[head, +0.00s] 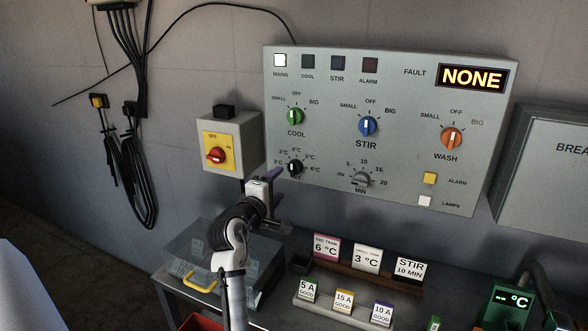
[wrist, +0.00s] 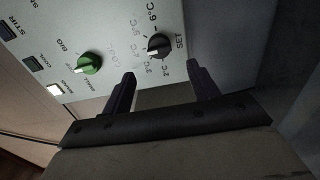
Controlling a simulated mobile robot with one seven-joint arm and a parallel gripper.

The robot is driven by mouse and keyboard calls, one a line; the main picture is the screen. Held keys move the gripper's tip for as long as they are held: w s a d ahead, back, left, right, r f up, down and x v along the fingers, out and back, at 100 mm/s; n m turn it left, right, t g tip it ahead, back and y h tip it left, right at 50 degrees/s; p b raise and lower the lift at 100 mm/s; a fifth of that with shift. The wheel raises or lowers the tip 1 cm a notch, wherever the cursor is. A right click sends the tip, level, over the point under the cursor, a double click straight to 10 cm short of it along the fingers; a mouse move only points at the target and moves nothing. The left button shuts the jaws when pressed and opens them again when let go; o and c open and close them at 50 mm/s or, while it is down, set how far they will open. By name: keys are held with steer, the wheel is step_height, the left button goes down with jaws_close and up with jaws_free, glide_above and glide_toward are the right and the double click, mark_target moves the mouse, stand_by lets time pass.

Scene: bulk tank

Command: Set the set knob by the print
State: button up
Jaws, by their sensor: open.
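The set knob (head: 294,167) is black, with a light mark and a ring of °C figures, at the lower left of the grey panel (head: 330,204). In the wrist view the set knob (wrist: 159,45) lies ahead of my fingers, beside the word SET. I cannot tell exactly which figure its mark points to. My gripper (head: 272,180) is just below left of the knob in the head view. In the wrist view my gripper (wrist: 161,73) is open and empty, the knob beyond the gap. Printed cards read BIG TANK 6 °C (head: 326,247), SMALL TANK 3 °C (head: 367,258) and STIR 10 MIN (head: 411,269).
The green COOL knob (head: 295,116), blue STIR knob (head: 368,126) and grey MIN knob (head: 361,179) are nearby. A box with a red switch (head: 215,156) hangs left. Below is a bench with a clear box (head: 196,250). The fault display (head: 472,78) reads NONE.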

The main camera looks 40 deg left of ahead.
mark_target(292, 171)
steer(key=p+x, duration=0.1)
steer(key=x, duration=0.8)
steer(key=shift+w+p, duration=0.1)
steer(key=shift+p, duration=0.25)
steer(key=shift+c, duration=0.3)
steer(key=c, duration=0.9)
